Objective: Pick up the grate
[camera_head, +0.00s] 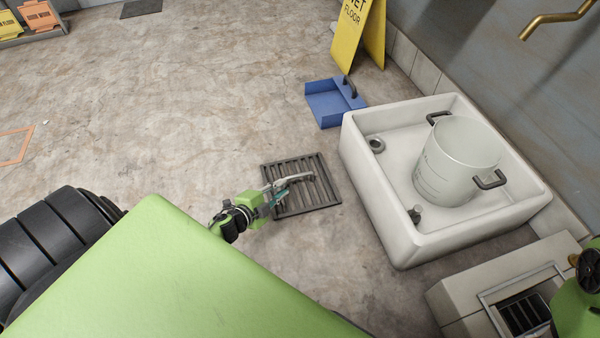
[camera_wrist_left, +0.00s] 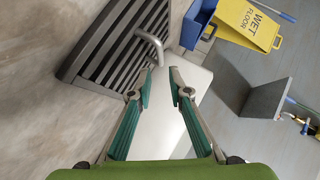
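A dark square slatted grate (camera_head: 326,196) lies on the concrete floor to the left of the white sink basin. In the left wrist view the grate (camera_wrist_left: 95,60) fills the upper left, with a curved metal handle (camera_wrist_left: 152,38) standing out from it. My left gripper (camera_head: 297,181) is over the grate in the head view and hides part of it. In the wrist view the left gripper (camera_wrist_left: 160,82) is open, with green-padded fingers apart and nothing between them. The handle is just beyond the fingertips. My right gripper is out of view.
The white basin (camera_head: 400,240) holds a clear bucket (camera_head: 455,160) with dark handles. A blue dustpan (camera_head: 330,105) and a yellow wet-floor sign (camera_head: 352,32) stand behind. A pale block with a framed slotted opening (camera_head: 522,310) is at lower right.

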